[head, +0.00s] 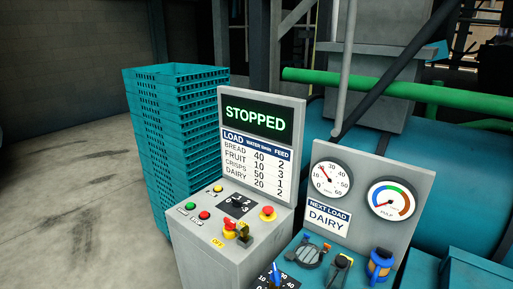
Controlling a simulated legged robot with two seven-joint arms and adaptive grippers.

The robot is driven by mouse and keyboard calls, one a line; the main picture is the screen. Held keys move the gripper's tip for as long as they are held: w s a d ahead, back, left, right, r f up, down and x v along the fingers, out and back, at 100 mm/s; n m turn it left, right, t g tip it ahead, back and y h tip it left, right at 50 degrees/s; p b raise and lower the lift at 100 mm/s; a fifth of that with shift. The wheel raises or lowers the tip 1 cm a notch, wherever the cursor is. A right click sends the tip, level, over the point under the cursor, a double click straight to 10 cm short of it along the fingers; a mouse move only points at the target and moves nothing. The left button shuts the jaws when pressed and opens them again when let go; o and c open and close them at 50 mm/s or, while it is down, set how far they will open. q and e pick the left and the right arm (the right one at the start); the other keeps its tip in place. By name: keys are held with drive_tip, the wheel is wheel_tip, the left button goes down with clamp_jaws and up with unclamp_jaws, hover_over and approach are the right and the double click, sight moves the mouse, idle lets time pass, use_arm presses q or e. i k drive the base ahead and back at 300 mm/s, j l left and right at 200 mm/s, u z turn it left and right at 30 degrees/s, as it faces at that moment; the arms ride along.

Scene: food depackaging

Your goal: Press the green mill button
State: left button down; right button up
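A small green button (190,206) sits at the left edge of the sloped top of the grey control cabinet (240,262). The display (254,118) above reads STOPPED in green letters. Neither of my grippers is in view, and nothing covers the green button.
A red mushroom knob (268,211) and a red-yellow switch (229,228) share the cabinet top. A second panel (372,205) with gauges and a DAIRY sign stands right, with levers and valves in front. Stacked teal crates (180,130) stand behind left. The floor at left is clear.

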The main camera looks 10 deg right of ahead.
sight(190, 204)
drive_tip(key=z, duration=0.35)
drive_tip(key=i+j+z, duration=0.15)
drive_tip(key=j+z, duration=0.4)
drive_tip(key=i+j+z, duration=0.1)
drive_tip(key=j+z, duration=0.2)
drive_tip(key=i+j, duration=0.1)
drive_tip(key=j, duration=0.6)
drive_tip(key=j+z, duration=0.15)
drive_tip(key=j, duration=0.55)
drive_tip(key=i, duration=0.05)
